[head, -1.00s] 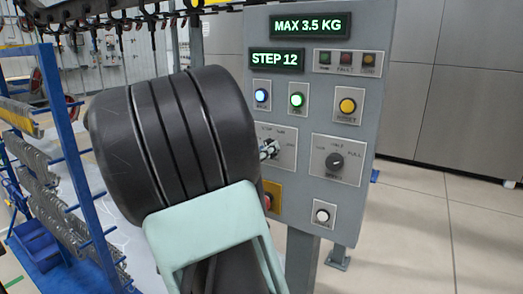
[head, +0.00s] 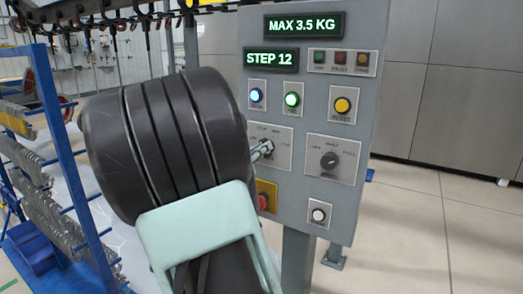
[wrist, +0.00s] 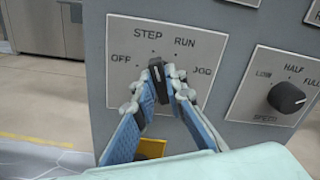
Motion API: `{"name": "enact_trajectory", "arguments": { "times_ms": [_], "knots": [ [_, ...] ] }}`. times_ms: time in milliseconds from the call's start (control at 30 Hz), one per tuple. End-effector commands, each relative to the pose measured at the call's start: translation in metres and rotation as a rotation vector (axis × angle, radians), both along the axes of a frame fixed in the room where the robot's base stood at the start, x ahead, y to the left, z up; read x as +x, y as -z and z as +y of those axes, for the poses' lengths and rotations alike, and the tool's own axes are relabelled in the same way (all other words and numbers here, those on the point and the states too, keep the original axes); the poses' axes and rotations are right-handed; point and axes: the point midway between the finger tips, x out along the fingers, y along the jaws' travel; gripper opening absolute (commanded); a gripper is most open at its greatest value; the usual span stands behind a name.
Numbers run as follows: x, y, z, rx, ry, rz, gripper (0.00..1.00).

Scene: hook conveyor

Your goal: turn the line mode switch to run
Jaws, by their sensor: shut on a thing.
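The line mode switch is a black knob (wrist: 158,76) on a pale plate (wrist: 124,88) marked OFF, STEP, RUN and JOG. In the wrist view its top leans slightly left, toward STEP rather than RUN; a pointer mark is not clear. My gripper (wrist: 160,84) is shut on the knob, one blue-and-grey finger on each side. In the head view my gripper (head: 264,149) reaches the plate (head: 284,160), and my arm hides part of it. The green display (head: 270,59) reads STEP 12.
The speed knob (head: 329,160) is to the right on the grey panel (head: 345,205). A yellow reset button (head: 342,105) and lit blue (head: 256,95) and green (head: 291,99) buttons are above. A red button (head: 264,202) sits just below my fingers.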

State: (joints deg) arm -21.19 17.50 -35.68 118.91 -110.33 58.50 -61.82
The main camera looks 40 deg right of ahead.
Motion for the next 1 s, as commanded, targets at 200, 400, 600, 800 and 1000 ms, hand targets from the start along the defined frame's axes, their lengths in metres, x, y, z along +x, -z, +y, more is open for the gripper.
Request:
{"name": "enact_trajectory", "arguments": {
  "times_ms": [200, 400, 600, 800, 1000],
  "knots": [
    [-0.0002, 0.0029, 0.0001, 0.035, -0.001, -0.083, 0.0],
    [-0.0008, 0.0046, -0.0003, 0.094, -0.001, -0.226, 0.0],
    [-0.0019, 0.0056, -0.0009, 0.163, 0.0, -0.395, 0.0],
    [-0.0026, 0.0057, -0.0011, 0.227, 0.001, -0.55, 0.0],
    [-0.003, 0.0046, -0.0013, 0.277, 0.001, -0.671, 0.0]
  ]
}}
